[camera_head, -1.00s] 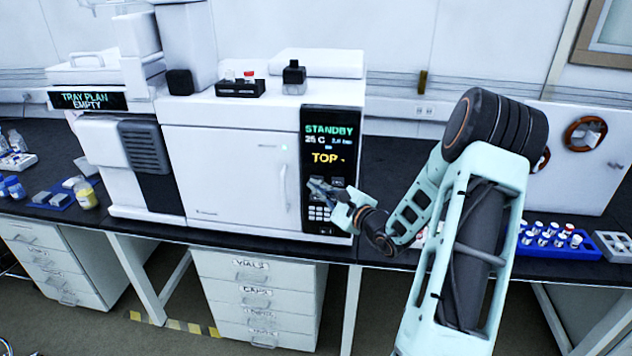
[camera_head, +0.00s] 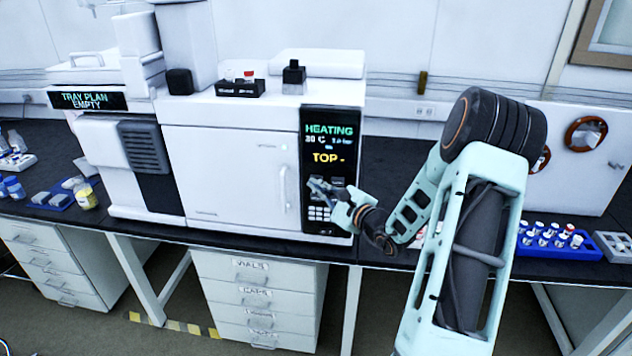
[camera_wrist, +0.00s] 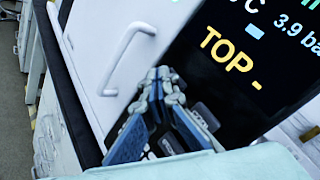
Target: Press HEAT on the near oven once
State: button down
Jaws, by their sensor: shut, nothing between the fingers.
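The near oven (camera_head: 232,172) is a white box on the dark bench with a black control panel (camera_head: 345,222) on its right side. Its display (camera_head: 329,142) reads "HEATING" in green, about "30 C", and "TOP -" in yellow. My gripper (camera_head: 314,183) is shut and empty, with its fingertips at the buttons below the display. In the wrist view my gripper (camera_wrist: 160,74) shows in front of the panel, left of the "TOP -" text (camera_wrist: 230,50). The fingers hide the button under them, and I cannot tell whether they still touch it.
A white door handle (camera_head: 284,187) stands left of the panel. A black vial rack (camera_head: 241,90) and a black bottle (camera_head: 294,78) sit on the oven top. A blue vial tray (camera_head: 548,240) lies at right. A sign (camera_head: 86,100) reads "TRAY PLAN EMPTY".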

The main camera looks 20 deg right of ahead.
jog(key=shift+s+a, duration=0.35)
jog(key=shift+s, duration=0.2)
jog(key=shift+s+a+b, duration=0.35)
jog(key=shift+s+a, duration=0.4)
jog(key=shift+s, duration=0.3)
jog(key=shift+s+a+b, duration=0.3)
jog(key=shift+s+a, duration=0.4)
jog(key=shift+s, duration=0.35)
